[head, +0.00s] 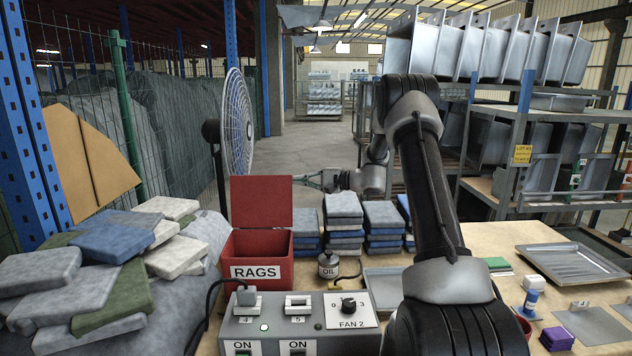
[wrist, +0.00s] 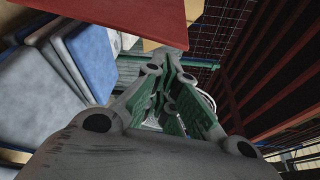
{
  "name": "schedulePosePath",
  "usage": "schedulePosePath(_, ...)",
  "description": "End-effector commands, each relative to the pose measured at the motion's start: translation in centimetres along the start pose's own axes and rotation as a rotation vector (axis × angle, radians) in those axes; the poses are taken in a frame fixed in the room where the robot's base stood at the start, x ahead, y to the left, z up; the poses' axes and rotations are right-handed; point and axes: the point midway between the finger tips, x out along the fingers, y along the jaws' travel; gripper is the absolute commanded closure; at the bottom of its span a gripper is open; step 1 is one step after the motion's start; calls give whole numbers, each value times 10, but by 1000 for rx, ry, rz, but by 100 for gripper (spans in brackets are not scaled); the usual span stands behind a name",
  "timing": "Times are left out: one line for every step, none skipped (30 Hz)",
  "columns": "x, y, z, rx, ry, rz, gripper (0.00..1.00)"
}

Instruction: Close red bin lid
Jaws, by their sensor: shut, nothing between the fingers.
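The red bin (head: 257,258), labelled RAGS, stands on the bench left of centre in the head view. Its red lid (head: 262,204) is open and stands upright at the bin's back edge. My gripper (head: 300,180) is shut and empty, at the lid's right edge near its top corner, pointing left. I cannot tell whether its tips touch the lid or reach behind it. In the wrist view, the red lid (wrist: 130,18) crosses the top, and my closed green-padded fingers (wrist: 170,95) lie just below it.
A round fan (head: 237,125) stands behind the lid on the left. Stacks of folded cloths (head: 343,222) stand right of the bin, with an oil can (head: 328,265) in front. A switch box (head: 300,320) sits at the front. A cloth pile (head: 100,260) lies left.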

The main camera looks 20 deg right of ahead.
Motion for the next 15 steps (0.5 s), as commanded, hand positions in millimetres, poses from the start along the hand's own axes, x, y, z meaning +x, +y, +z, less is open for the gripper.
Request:
schedulePosePath(12, 0, 1, -1, -3, 0, 100)
schedulePosePath(19, 0, 1, -1, -4, 1, 100)
schedulePosePath(27, 1, 1, -1, -3, 2, 100)
schedulePosePath(34, 1, 1, -1, -3, 1, 100)
schedulePosePath(41, 0, 1, -1, -3, 1, 100)
schedulePosePath(49, 0, 1, 0, -3, 1, 100)
schedulePosePath(55, 0, 1, 0, -2, 1, 100)
schedulePosePath(61, 0, 1, -1, -2, 1, 100)
schedulePosePath(68, 1, 1, 0, -3, 1, 100)
schedulePosePath(73, 1, 1, 0, -2, 1, 100)
schedulePosePath(78, 1, 1, 0, -1, 1, 100)
schedulePosePath(83, 0, 0, -1, -1, 1, 100)
schedulePosePath(87, 0, 1, -1, -1, 0, 100)
schedulePosePath(90, 0, 0, -1, -1, 0, 100)
schedulePosePath(94, 0, 0, -1, 0, 1, 100)
